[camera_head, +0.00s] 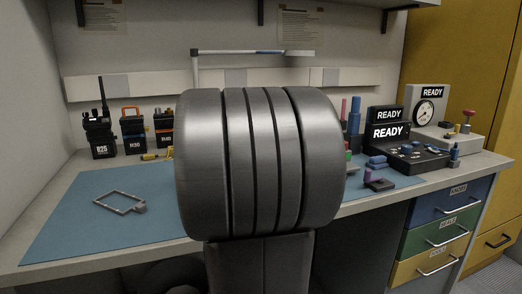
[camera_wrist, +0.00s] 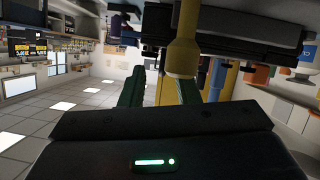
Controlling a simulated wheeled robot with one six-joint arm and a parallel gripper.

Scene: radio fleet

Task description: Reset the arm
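My gripper (camera_wrist: 174,85) shows in the wrist view, with two dark green fingers standing apart. A yellow rounded post (camera_wrist: 186,45) shows in the gap between them; no finger visibly closes on it, and I cannot tell how far off it is. In the head view, a large grey ribbed part of my own arm fills the middle and hides the centre of the bench. My gripper does not show there.
The bench has a blue mat (camera_head: 75,215) with a metal frame (camera_head: 120,202) on it. Radios (camera_head: 100,132) stand at the back left. Ready-lit testers (camera_head: 405,150) and small coloured parts stand at right. Drawers (camera_head: 447,205) are below, beside a yellow cabinet (camera_head: 470,60).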

